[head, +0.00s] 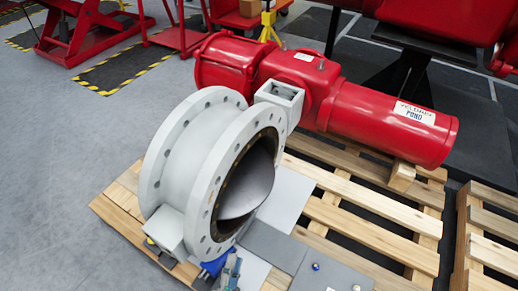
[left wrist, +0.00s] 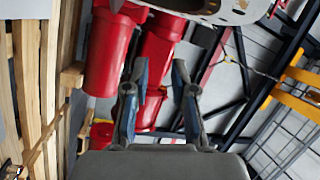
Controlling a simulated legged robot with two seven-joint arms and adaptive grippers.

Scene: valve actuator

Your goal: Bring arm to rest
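My left gripper (head: 228,268) shows at the bottom edge of the head view, in front of the grey valve body (head: 178,150). In the left wrist view its two blue-padded fingers (left wrist: 160,70) stand apart with nothing held between them. The valve is a large flanged ring with a disc (head: 247,185) inside, standing on a wooden pallet (head: 375,235). A red actuator (head: 375,115) with a white label lies behind and to the right of it. My right gripper is not in view.
Red machinery (head: 440,18) stands at the back right on a dark support. A red lift table (head: 88,35) and yellow-black floor markings (head: 125,68) are at the back left. The grey floor (head: 60,150) at left is clear. A yellow frame (left wrist: 300,80) shows in the left wrist view.

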